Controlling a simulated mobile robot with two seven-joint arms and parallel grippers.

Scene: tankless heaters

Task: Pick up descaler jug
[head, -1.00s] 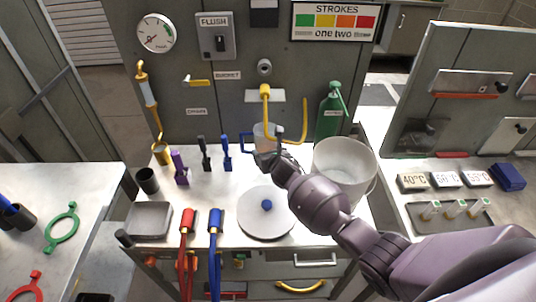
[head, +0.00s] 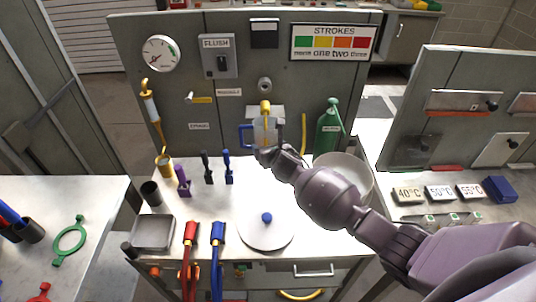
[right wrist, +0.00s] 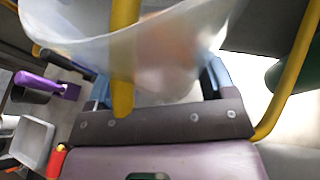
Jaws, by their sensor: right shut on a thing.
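In the right wrist view the jug (right wrist: 165,50) fills the top middle, between the blue-edged fingers of my right gripper (right wrist: 158,90). A yellow pipe (right wrist: 123,50) stands close against or behind the jug's clear wall. The exact contact of the fingers is partly hidden. My left gripper is not in view.
A green bottle (head: 328,128) and a white bucket (head: 350,168) stand right of the jug; my arm partly hides the bucket. A round white lid (head: 250,228) with a blue knob lies in front. Purple, black and blue tools stand to the left.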

